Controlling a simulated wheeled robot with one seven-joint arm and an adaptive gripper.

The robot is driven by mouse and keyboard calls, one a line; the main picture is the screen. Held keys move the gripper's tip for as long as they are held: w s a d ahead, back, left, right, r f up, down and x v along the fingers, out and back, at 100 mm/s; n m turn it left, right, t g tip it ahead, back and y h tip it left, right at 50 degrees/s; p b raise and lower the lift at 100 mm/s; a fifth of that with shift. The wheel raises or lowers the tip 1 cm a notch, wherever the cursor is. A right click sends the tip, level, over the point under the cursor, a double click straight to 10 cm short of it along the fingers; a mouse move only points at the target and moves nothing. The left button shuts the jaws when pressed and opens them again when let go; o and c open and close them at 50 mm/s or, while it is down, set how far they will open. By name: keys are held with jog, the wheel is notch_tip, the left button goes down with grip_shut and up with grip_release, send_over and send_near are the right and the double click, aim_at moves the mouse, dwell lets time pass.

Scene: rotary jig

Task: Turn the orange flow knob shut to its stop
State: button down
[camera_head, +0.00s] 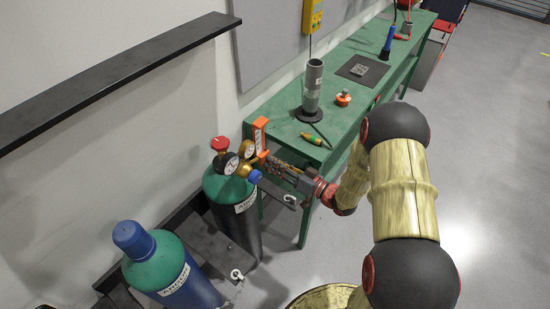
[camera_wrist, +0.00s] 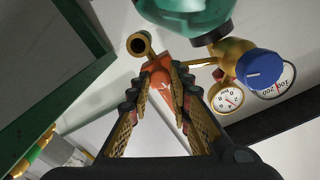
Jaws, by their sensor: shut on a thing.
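My gripper (camera_head: 272,162) reaches in from the right at the brass regulator (camera_head: 258,158) on the green-topped argon cylinder (camera_head: 232,200). In the wrist view my gripper (camera_wrist: 166,72) has its two fingers closed around an orange part, which I take to be the orange flow knob (camera_wrist: 161,82). The fingers hide its sides, and its turn position cannot be read. In the head view the gripper covers the knob. The orange upright flowmeter (camera_head: 260,135) stands just above the fingertips. A blue knob (camera_wrist: 260,69) and a gauge (camera_wrist: 228,98) sit right of the fingers in the wrist view.
A red knob (camera_head: 220,144) tops the cylinder valve. A second cylinder (camera_head: 165,268) with a blue cap stands in front. The green bench (camera_head: 345,125) behind holds a grey tube (camera_head: 312,88), an orange-topped part (camera_head: 343,97) and a screwdriver (camera_head: 311,139). Floor at right is clear.

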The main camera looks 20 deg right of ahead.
jog(key=shift+m+p, duration=0.8)
jog(key=shift+m, duration=0.2)
jog(key=c, duration=1.7)
grip_release()
jog(key=shift+c, duration=0.2)
jog(key=shift+o, duration=0.6)
jog(key=shift+d, duration=0.1)
jog(key=v, duration=1.1)
jog(key=shift+s+d, duration=0.15)
jog(key=shift+s, duration=0.25)
